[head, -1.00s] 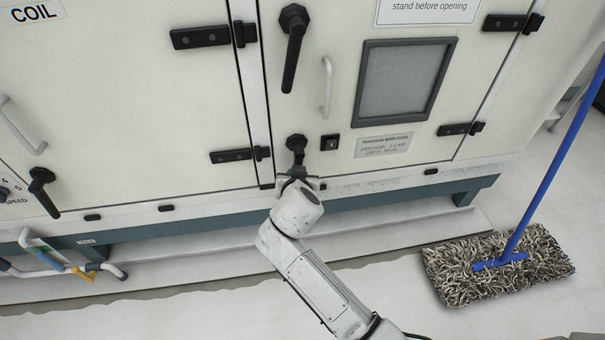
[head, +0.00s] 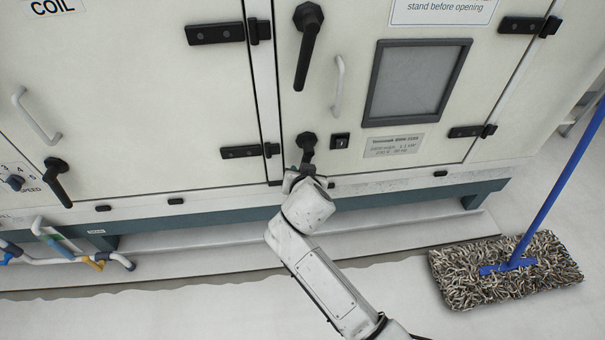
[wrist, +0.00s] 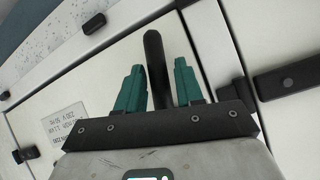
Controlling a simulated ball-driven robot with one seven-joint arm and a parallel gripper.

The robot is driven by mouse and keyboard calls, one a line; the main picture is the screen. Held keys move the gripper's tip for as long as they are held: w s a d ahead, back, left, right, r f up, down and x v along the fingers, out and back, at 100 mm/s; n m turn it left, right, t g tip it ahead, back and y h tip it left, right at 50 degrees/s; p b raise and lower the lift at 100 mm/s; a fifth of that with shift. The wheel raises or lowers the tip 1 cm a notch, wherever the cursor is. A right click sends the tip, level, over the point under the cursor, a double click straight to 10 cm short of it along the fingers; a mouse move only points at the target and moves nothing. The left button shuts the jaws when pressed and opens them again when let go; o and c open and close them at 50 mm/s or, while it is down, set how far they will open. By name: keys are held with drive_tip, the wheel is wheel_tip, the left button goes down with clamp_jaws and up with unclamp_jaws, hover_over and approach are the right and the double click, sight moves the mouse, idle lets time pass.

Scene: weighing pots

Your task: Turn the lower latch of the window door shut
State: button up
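The window door (head: 350,60) is a pale panel with a grey-framed window (head: 418,80). Its lower latch (head: 307,141) is a black lever on a round hub, near the door's lower left corner. The lever points roughly downward, and its lower end is hidden by my gripper (head: 305,174). In the wrist view, the black lever (wrist: 156,62) stands between the two green fingers of my gripper (wrist: 159,68). The fingers are apart, one on each side of the lever, with a narrow gap at least on the right side.
The upper latch (head: 306,45) hangs down above, and a white door handle (head: 338,86) and a small black lock (head: 340,141) are to the right. A mop (head: 505,268) lies on the floor at right. Coloured pipes (head: 70,248) are at lower left.

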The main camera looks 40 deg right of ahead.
drive_tip(key=shift+o, duration=0.9)
drive_tip(key=p+v, duration=0.4)
drive_tip(key=v, duration=0.6)
drive_tip(key=shift+s+a+r, duration=0.2)
drive_tip(key=shift+s+r, duration=0.05)
drive_tip(key=shift+s, duration=0.05)
drive_tip(key=s+a+f+n+g+y, duration=0.1)
drive_tip(key=s+f+n+g+y, duration=0.3)
drive_tip(key=s, duration=0.8)
drive_tip(key=s+a+f+n+g+y, duration=0.15)
drive_tip(key=s+f+n+g, duration=0.35)
drive_tip(key=s, duration=0.7)
wheel_tip(320, 180, up, 31)
drive_tip(key=n+t+y+p, duration=0.1)
drive_tip(key=p, duration=3.1)
drive_tip(key=shift+w, duration=0.15)
